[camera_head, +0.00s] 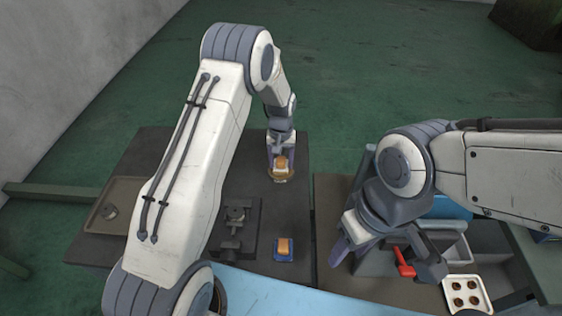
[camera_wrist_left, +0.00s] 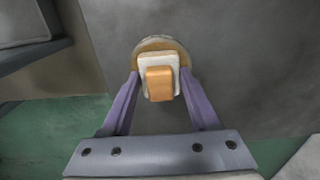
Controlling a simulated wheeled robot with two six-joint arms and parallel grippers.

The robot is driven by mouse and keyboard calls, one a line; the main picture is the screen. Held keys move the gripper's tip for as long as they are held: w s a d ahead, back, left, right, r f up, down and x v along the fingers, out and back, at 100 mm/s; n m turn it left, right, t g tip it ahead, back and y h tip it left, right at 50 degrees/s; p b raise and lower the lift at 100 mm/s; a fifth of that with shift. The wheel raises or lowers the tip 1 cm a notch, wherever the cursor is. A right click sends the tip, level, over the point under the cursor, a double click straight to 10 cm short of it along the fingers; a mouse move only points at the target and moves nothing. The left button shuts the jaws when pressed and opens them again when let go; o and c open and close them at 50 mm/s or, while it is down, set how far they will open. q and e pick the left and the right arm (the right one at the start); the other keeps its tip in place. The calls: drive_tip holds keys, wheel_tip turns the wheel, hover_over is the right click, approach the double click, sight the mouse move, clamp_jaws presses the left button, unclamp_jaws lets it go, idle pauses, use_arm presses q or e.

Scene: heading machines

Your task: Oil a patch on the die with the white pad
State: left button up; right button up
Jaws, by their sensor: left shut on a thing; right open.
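The white pad (camera_wrist_left: 146,63) has an orange block-shaped handle (camera_wrist_left: 159,84). My left gripper (camera_head: 281,165) is shut on it, with purple fingers on both sides, near the far right part of the dark table. A round tan dish or disc (camera_wrist_left: 160,43) lies directly beneath the pad, mostly covered by it; I cannot tell whether they touch. A dark fixture with a small metal block (camera_head: 236,214), possibly the die, stands on the table beside my left arm. My right gripper (camera_head: 388,258) is open over the right-hand bench.
A blue pad with an orange handle (camera_head: 284,247) stands near the table's front. A brown tray (camera_head: 122,190) with a round piece lies left, partly behind my arm. A red piece (camera_head: 404,262) shows near my right gripper. A white tray (camera_head: 467,293) holds several brown pieces.

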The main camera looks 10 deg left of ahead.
sight(281, 161)
idle(0.5)
use_arm(q)
drive_tip(key=shift+r+p, duration=2.4)
drive_tip(key=shift+r, duration=1.1)
